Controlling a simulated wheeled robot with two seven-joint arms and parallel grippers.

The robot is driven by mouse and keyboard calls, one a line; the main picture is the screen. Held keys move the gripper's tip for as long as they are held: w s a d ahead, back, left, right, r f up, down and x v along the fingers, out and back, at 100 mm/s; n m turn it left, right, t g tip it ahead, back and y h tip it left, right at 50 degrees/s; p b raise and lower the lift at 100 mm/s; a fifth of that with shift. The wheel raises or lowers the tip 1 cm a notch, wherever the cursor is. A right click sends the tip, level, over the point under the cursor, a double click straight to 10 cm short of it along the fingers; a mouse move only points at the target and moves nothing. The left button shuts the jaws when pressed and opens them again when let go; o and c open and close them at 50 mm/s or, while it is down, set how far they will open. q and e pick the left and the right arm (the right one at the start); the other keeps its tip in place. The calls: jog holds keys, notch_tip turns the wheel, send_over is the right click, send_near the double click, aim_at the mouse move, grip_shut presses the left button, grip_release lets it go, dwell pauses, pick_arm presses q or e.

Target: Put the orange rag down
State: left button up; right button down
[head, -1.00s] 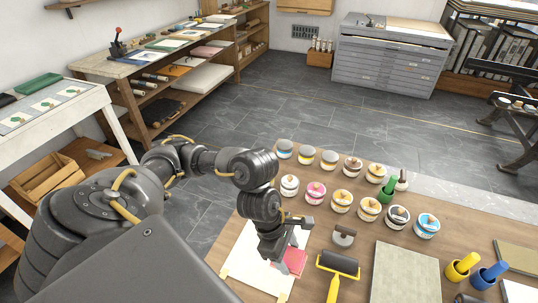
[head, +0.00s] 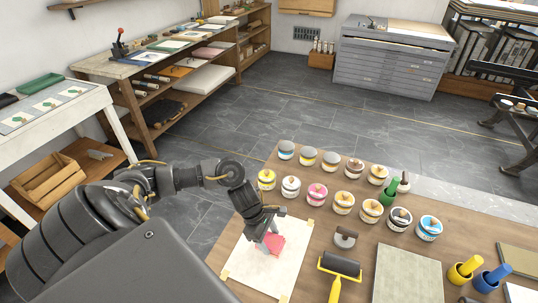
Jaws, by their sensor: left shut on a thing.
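My left gripper (head: 267,244) is shut on a small red-pink piece (head: 275,241) that looks like a folded cloth. It is red rather than orange, and no clearly orange rag shows. The gripper holds it over the white sheet (head: 250,280), which is taped at its corners to the wooden table (head: 318,238). I cannot tell whether the red piece touches the sheet. The gripper hides part of it. My right gripper is not in view.
Several ink tins (head: 317,193) stand in rows behind the sheet. A scraper (head: 345,238), a black roller with yellow handle (head: 340,266) and a grey slab (head: 408,272) lie to the right. Yellow (head: 463,270) and blue (head: 489,277) bottles stand at far right.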

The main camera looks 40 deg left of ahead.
pick_arm(q)
jog(key=shift+f, duration=0.7)
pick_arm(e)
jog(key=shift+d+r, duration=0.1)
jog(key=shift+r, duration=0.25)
pick_arm(q)
jog(key=shift+f, duration=0.2)
jog(key=o, duration=1)
jog(key=shift+r, duration=0.1)
jog(key=shift+o, duration=0.2)
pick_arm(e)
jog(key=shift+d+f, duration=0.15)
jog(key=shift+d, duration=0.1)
pick_arm(q)
jog(key=shift+a+r, duration=0.1)
jog(key=shift+r, duration=0.15)
jog(key=b+v, duration=0.1)
jog(key=v, duration=1)
jog(key=shift+r, duration=0.35)
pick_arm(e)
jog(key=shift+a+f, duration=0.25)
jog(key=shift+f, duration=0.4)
